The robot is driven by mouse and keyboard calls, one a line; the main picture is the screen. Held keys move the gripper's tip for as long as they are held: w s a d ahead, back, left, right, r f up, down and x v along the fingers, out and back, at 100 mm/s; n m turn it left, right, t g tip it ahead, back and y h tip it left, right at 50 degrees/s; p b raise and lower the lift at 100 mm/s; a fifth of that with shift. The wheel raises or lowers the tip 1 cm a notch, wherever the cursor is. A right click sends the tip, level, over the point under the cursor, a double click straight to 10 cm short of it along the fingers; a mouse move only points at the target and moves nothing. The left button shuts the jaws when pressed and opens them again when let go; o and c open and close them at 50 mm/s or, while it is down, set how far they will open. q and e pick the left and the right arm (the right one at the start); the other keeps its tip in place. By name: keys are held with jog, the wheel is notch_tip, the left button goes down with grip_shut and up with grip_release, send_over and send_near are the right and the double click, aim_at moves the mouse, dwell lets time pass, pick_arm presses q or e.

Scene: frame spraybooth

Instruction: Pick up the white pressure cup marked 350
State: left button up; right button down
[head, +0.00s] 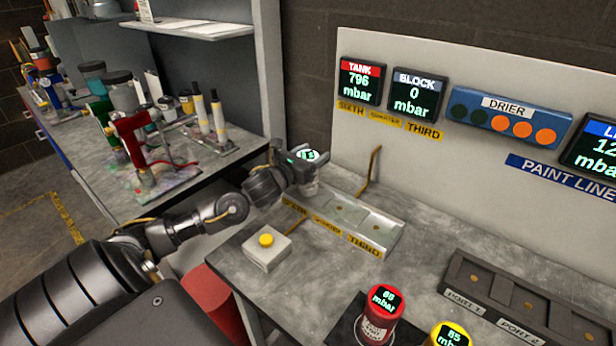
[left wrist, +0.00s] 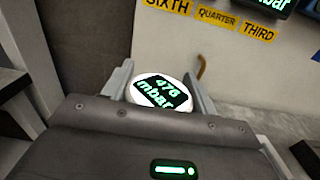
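A white cup (head: 308,155) with a round display on top stands at the left end of the slotted metal tray (head: 383,243) in the head view. In the left wrist view the white cup (left wrist: 160,92) reads 476 mbar; no 350 is legible. My left gripper (head: 306,168) is at the cup, with one finger on each side of it. The fingers (left wrist: 160,85) lie close along its sides, but I cannot tell whether they press on it. The cup's lower part is mostly hidden, so its contact with the tray is unclear. My right gripper is not in view.
A yellow button box (head: 266,250) stands in front of the tray. A red cup (head: 379,315) and a yellow cup (head: 449,335) stand at the front. A dark port rack (head: 520,300) is at right. A display panel (head: 480,70) rises behind. A cluttered bench (head: 190,185) is at left.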

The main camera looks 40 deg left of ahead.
pick_arm(q)
grip_shut()
jog(key=shift+r, duration=0.15)
